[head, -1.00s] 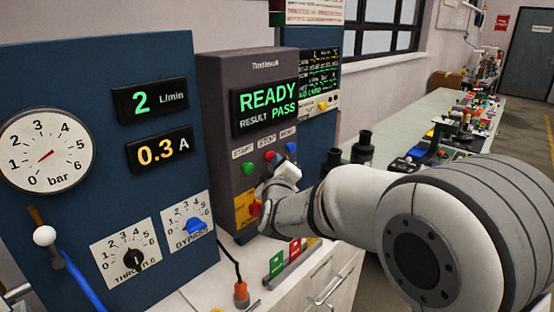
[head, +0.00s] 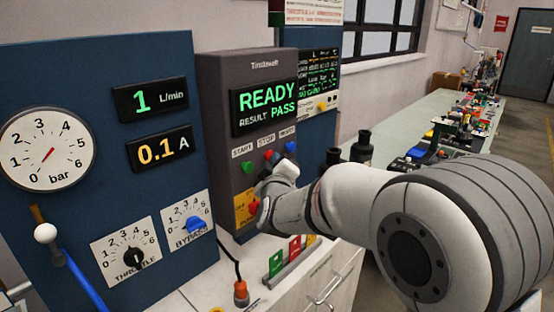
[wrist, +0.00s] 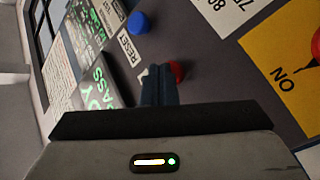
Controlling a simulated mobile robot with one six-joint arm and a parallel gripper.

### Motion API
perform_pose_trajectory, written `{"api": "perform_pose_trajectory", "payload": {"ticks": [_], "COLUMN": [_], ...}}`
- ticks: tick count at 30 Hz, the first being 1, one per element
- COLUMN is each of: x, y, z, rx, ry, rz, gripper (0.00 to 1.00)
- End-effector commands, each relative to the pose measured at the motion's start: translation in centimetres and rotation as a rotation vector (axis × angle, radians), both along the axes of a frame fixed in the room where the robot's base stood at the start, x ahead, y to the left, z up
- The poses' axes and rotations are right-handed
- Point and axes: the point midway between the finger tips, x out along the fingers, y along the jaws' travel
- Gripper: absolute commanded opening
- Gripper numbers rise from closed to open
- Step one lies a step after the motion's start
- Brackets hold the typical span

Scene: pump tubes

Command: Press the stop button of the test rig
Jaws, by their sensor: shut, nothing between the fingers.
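The test rig (head: 222,120) is a dark grey box whose screen reads READY and RESULT PASS. Below the screen are a green start button (head: 246,167), a red stop button (head: 269,156) and a blue reset button (head: 291,147). My wrist is just below the stop button in the head view, and my fingers cannot be made out there. In the wrist view my gripper (wrist: 154,73) is shut and empty. Its fingertips are right beside the red stop button (wrist: 178,71) and seem to overlap its edge; contact cannot be told. The blue button (wrist: 139,22) lies beyond the RESET label.
A red switch (head: 254,208) on a yellow plate sits low on the rig, close to my wrist. To the left, a blue panel (head: 100,90) carries a gauge, two readouts and two knobs. Black cylinders (head: 364,145) stand right of the rig.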

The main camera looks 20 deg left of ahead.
Motion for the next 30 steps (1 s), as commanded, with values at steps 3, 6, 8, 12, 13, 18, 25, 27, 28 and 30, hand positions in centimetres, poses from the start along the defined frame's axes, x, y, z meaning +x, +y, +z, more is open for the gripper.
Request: {"api": "perform_pose_trajectory", "payload": {"ticks": [3,6,8,12,13,18,25,27,28,30], "x": [0.1,0.1,0.1,-0.3,-0.4,-1.1,-1.9,-2.1,-2.1,-2.2], "y": [0.1,0.1,0.0,-1.1,-1.4,-3.0,-5.1,-5.4,-5.5,-5.6], "z": [0.7,0.8,0.7,0.6,0.6,0.3,0.2,0.3,0.3,0.3], "rx": [0.007,0.007,0.008,0.008,0.007,0.006,0.004,0.005,0.005,0.004], "ry": [-0.013,-0.013,-0.014,-0.014,-0.013,-0.010,-0.008,-0.007,-0.007,-0.005], "rz": [0.002,0.002,0.001,-0.001,-0.001,-0.002,-0.002,-0.001,-0.001,-0.002], "gripper": [0.00,0.00,0.00,0.00,0.00,0.00,0.00,0.00,0.00,0.00]}}
